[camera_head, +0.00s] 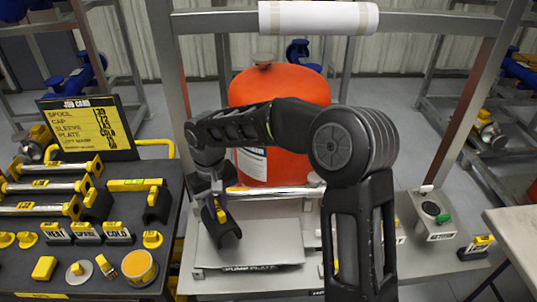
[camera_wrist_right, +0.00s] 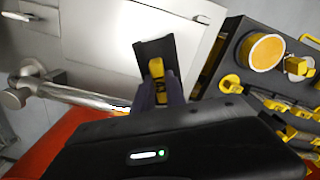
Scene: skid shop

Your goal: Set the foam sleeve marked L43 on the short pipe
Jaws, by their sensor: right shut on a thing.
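My right gripper (camera_head: 218,192) is shut on a dark foam sleeve (camera_head: 224,232) with a yellow grip, and holds it over the grey skid tray. In the right wrist view the gripper (camera_wrist_right: 158,84) pinches the yellow grip, and the dark sleeve (camera_wrist_right: 153,50) extends beyond it. The marking on the sleeve cannot be read. A bare silver pipe (camera_head: 275,190) runs across the back of the tray, partly hidden by my arm. It also shows in the right wrist view (camera_wrist_right: 85,97), to the left of the sleeve and apart from it. My left gripper is not in view.
A dark table (camera_head: 95,258) at the left bears spools, another dark sleeve (camera_head: 157,206), labelled blocks and a job card (camera_head: 88,128). A red tank (camera_head: 280,88) stands behind the pipe. The pump plate area of the tray (camera_head: 275,240) is bare.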

